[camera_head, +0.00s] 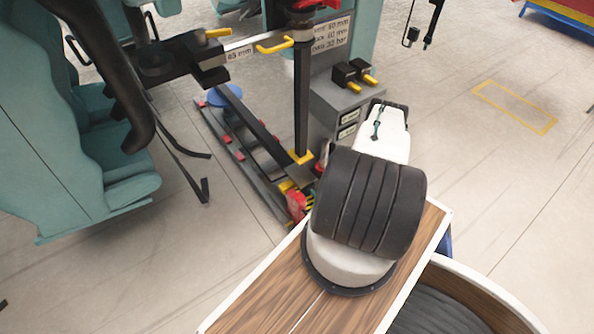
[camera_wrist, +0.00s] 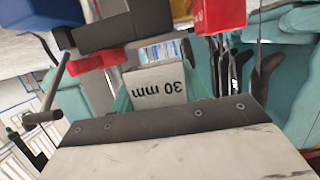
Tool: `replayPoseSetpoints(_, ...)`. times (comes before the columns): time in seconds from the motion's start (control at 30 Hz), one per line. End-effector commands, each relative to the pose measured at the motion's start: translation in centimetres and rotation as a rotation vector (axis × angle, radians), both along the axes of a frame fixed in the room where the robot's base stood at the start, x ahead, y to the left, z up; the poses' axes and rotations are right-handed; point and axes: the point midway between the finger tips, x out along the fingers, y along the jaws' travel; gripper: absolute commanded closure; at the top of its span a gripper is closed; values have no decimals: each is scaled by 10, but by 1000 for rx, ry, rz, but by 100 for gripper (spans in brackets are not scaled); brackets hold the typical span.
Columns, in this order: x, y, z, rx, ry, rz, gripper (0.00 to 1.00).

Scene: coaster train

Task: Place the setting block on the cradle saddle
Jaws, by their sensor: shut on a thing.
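The setting block (camera_wrist: 160,86) shows in the wrist view as a pale block with "30 mm" upside down on its face. My gripper (camera_wrist: 158,95) is shut on it, with teal sides to the left and right of it. The dark-edged pale body of my gripper fills the bottom of that view. In the head view my white wrist shows beyond my dark arm joint; the fingers and the block cannot be made out there. I cannot tell for sure which part is the cradle saddle; a dark bar (camera_wrist: 125,30) with red parts lies beyond the block.
In the head view a grey box (camera_head: 330,100) with black-and-yellow knobs stands beside a black post (camera_head: 301,95). A "65 mm" bar (camera_head: 240,52) and a floor rail with red blocks (camera_head: 240,150) are left of it. Teal seats (camera_head: 100,140) stand far left. The right floor is open.

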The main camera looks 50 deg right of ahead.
Motion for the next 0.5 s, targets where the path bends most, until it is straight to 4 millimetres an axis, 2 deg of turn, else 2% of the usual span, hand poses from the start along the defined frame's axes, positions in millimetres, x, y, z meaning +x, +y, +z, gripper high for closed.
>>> replayPoseSetpoints(0.3, 80, -18, 2, -4, -3, 6, 92)
replayPoseSetpoints(0.5, 114, -25, 1, -2, -3, 5, 92)
